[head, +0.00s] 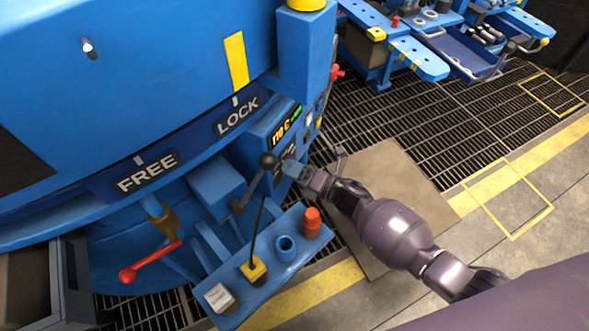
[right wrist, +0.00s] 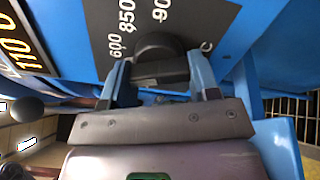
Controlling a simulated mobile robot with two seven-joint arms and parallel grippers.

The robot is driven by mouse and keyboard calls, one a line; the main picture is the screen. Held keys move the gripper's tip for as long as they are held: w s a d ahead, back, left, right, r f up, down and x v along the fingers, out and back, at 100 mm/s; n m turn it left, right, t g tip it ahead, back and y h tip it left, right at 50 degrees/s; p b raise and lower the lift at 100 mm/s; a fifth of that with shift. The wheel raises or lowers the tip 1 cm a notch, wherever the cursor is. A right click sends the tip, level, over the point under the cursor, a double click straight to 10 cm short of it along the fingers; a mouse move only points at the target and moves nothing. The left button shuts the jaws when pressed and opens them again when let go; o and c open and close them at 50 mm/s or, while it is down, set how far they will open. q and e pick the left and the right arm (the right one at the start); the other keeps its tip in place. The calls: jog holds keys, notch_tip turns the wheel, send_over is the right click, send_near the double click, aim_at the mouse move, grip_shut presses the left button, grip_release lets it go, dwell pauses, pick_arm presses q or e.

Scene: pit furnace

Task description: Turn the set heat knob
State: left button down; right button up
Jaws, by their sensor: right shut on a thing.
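In the head view, my right gripper (head: 289,167) reaches the front of the blue control box, and the knob itself is hidden there. My left gripper is not in view.
A lit display (head: 286,126) sits above the dial. A black ball-topped lever (head: 268,160) stands close left of my right gripper. A blue shelf (head: 262,285) holds a red-orange item (head: 311,222). A red-handled lever (head: 150,262) is at lower left. Floor at right is open.

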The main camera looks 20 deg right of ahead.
jog(key=m, duration=0.2)
jog(key=shift+r+m+p, duration=0.15)
jog(key=shift+m+p, duration=0.15)
jog(key=shift+m, duration=0.1)
jog(key=m, duration=0.2)
jog(key=shift+m, duration=0.4)
jog(key=m+p, duration=0.1)
jog(key=m, duration=0.1)
jog(key=shift+r+m, duration=0.15)
jog(key=shift+m, duration=0.15)
jog(key=m, duration=0.3)
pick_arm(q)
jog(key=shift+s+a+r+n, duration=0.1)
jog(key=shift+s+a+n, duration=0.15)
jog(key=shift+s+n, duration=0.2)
pick_arm(e)
jog(key=shift+m, duration=0.6)
jog(key=o, duration=0.9)
